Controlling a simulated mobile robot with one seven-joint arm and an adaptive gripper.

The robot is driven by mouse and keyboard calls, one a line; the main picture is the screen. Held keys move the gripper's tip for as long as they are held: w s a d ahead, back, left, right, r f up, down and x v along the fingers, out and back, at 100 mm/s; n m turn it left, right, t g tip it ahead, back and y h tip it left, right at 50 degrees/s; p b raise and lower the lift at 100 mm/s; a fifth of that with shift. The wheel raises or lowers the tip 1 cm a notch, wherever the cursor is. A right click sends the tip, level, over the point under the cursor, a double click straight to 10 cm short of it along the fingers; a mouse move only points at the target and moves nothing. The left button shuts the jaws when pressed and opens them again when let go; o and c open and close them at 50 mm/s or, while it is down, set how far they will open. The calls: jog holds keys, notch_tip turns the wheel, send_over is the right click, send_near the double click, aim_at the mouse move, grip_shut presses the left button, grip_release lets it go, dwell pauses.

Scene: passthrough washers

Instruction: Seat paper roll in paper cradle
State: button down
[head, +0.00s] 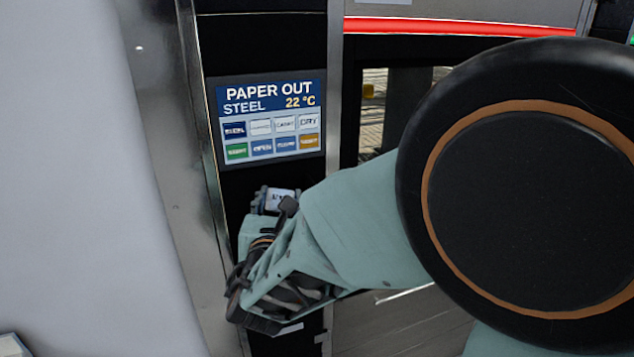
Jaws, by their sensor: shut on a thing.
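My gripper (266,203) is small and partly hidden behind my wrist, just below the lit panel of the machine. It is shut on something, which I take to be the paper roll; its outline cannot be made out. A small white piece with dark marks (280,199) shows beside the jaws; I cannot tell whether it is the roll or a label on the machine. The paper cradle cannot be made out; my wrist and forearm cover the dark front below the panel.
The panel (270,121) reads "PAPER OUT", "STEEL", "22 °C" above several buttons. A metal post (200,150) stands close left of my wrist. A red light strip (460,27) runs above a dark opening. My large arm joint blocks the right side.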

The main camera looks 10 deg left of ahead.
jog(key=shift+s+f, duration=0.1)
dwell(0.6)
jog(key=shift+s+d+r, duration=0.2)
jog(key=shift+s+d, duration=0.1)
jog(key=shift+s, duration=0.35)
jog(key=shift+f, duration=0.15)
jog(key=shift+f+b, duration=0.65)
jog(key=shift+b, duration=0.45)
jog(key=shift+f, duration=0.2)
